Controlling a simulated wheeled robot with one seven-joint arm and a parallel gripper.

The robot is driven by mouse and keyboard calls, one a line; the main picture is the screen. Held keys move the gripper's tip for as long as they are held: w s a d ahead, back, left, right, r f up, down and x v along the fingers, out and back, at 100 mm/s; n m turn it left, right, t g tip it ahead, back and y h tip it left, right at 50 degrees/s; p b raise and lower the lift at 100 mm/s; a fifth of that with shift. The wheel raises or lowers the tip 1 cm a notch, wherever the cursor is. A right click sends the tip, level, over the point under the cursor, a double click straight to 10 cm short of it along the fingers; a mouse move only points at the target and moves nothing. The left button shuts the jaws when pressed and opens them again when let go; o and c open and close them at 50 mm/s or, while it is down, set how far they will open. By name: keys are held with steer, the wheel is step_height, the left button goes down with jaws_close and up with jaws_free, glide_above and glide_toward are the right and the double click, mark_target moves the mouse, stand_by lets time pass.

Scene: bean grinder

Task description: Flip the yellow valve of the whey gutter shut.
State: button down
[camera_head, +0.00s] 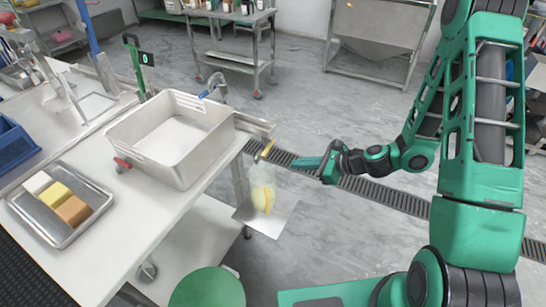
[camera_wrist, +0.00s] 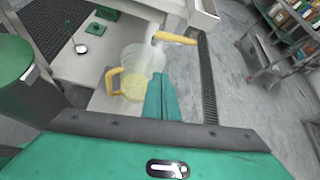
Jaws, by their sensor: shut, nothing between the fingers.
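The yellow valve handle (camera_head: 267,149) sits at the outlet end of the pale gutter (camera_head: 254,125), beside the white basin. In the wrist view the valve handle (camera_wrist: 175,38) lies roughly level, its free end pointing right. My gripper (camera_head: 296,162) is shut and empty, just right of the valve and apart from it in the head view. In the wrist view my closed fingers (camera_wrist: 160,78) point up toward the handle and stop short of it. A clear jug (camera_head: 261,185) with yellowish contents stands under the outlet; its yellow handle (camera_wrist: 113,81) shows in the wrist view.
The jug stands on a small metal shelf (camera_head: 278,220). A metal tray (camera_head: 50,230) with several blocks lies on the table. Open floor lies right of the gutter.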

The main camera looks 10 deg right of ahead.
mark_target(268, 148)
steer(key=shift+m, duration=0.3)
steer(key=x, duration=1)
steer(key=shift+w, duration=0.15)
steer(key=shift+w+a+r, duration=0.15)
steer(key=shift+a+r, duration=0.2)
steer(key=shift+r, duration=0.7)
steer(key=shift+a+r, duration=0.15)
steer(key=shift+r, duration=0.7)
